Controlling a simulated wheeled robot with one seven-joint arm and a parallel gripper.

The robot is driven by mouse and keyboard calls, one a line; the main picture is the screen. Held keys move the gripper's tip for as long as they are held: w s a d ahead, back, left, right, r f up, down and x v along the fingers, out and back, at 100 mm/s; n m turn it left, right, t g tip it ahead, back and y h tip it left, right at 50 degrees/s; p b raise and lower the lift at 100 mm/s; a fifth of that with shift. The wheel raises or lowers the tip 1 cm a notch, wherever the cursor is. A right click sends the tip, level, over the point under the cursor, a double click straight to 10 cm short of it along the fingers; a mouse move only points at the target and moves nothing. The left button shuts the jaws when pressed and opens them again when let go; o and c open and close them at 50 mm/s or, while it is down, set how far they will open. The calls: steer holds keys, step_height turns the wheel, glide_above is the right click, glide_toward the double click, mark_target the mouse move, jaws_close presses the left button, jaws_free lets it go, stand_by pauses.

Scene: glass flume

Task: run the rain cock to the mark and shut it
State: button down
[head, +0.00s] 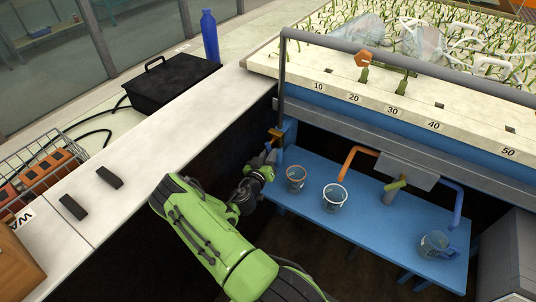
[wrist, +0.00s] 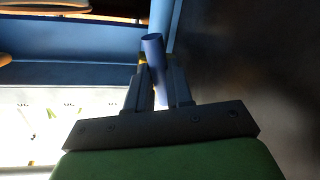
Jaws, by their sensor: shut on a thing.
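A grey pipe (head: 282,85) runs down the left end of the flume to a brass-coloured cock (head: 277,134). My gripper (head: 268,160) is at the cock, just below its brass body. In the wrist view my gripper (wrist: 158,90) is shut on a blue round handle (wrist: 152,48), whose top sticks out beyond the fingers. I take this handle to be the cock's lever; its angle is hard to tell. A clear cup with an orange rim (head: 296,180) and one with a white rim (head: 334,199) stand on the blue shelf (head: 385,235). No level mark is readable.
The planted flume bed (head: 330,83) has a numbered edge above the shelf. Orange (head: 350,158) and blue (head: 457,205) spouts hang over the shelf, and a blue jug (head: 433,244) stands at its right. A white counter (head: 150,130) with a black box (head: 172,80) lies left.

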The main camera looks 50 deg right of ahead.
steer(key=n, duration=0.1)
steer(key=n+p, duration=0.1)
steer(key=n, duration=0.1)
steer(key=s+r+n+g+p, duration=0.1)
steer(key=n, duration=0.1)
steer(key=shift+r+y, duration=0.1)
steer(key=shift+y, duration=0.2)
steer(key=shift+s+r+n+g+p, duration=0.15)
steer(key=shift+n+g+p, duration=0.15)
steer(key=shift+n, duration=0.45)
steer(key=shift+r+n+g+p, duration=0.2)
steer(key=shift+n+p, duration=0.15)
steer(key=shift+n, duration=0.4)
steer(key=c, duration=1)
jaws_free()
steer(key=v, duration=0.7)
steer(key=p+v, duration=0.1)
steer(key=v, duration=0.7)
steer(key=shift+a+r, duration=0.25)
steer(key=shift+a, duration=0.05)
